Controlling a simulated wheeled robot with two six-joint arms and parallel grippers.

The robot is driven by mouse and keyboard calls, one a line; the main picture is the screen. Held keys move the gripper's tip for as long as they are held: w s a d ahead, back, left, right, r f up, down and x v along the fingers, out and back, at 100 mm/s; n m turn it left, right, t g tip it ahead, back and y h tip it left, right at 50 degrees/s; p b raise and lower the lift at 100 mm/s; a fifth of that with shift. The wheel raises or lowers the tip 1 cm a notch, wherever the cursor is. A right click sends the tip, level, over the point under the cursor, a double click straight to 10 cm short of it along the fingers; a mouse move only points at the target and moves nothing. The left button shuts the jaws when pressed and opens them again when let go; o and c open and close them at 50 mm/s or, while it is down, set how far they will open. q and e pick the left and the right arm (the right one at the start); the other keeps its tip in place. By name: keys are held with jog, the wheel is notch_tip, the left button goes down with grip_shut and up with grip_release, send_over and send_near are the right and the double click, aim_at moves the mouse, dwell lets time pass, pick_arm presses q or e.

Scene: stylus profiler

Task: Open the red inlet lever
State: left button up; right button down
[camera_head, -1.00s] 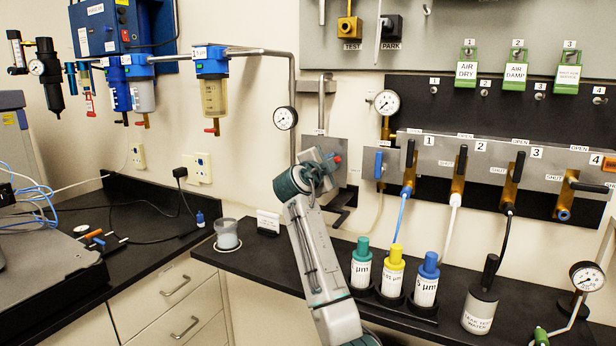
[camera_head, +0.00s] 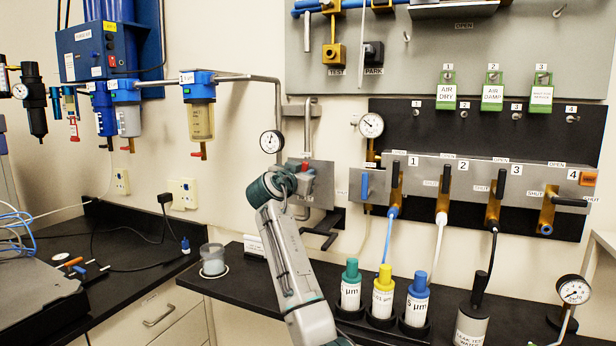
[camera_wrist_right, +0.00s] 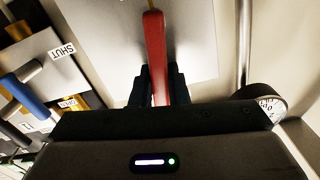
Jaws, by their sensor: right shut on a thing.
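The red inlet lever (camera_wrist_right: 154,50) runs upright through the right wrist view, in front of a pale plate. My right gripper (camera_wrist_right: 160,88) has its dark fingers on both sides of the lever's lower part and is shut on it. In the head view my right gripper (camera_head: 298,177) is at the grey wall plate (camera_head: 322,188) below the round gauge. Only a small red piece of the lever (camera_head: 306,168) shows there; the gripper and wrist hide the rest. My left gripper is not in view.
A gauge (camera_head: 271,141) and grey pipe are close above the gripper. A blue lever (camera_head: 365,186) and the numbered valve panel (camera_head: 470,180) are to the right. Bottles (camera_head: 350,290) and a glass beaker (camera_head: 213,262) stand on the black counter below.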

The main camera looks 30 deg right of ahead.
jog(key=shift+w+a+f+n, duration=0.1)
jog(key=shift+w+a+n, duration=0.15)
jog(key=shift+n, duration=0.35)
jog(key=shift+w+a+f+n, duration=0.1)
jog(key=shift+w+n, duration=0.1)
jog(key=shift+n, duration=0.4)
jog(key=c, duration=1.4)
grip_release()
jog(key=shift+r, duration=0.15)
jog(key=shift+a, duration=0.15)
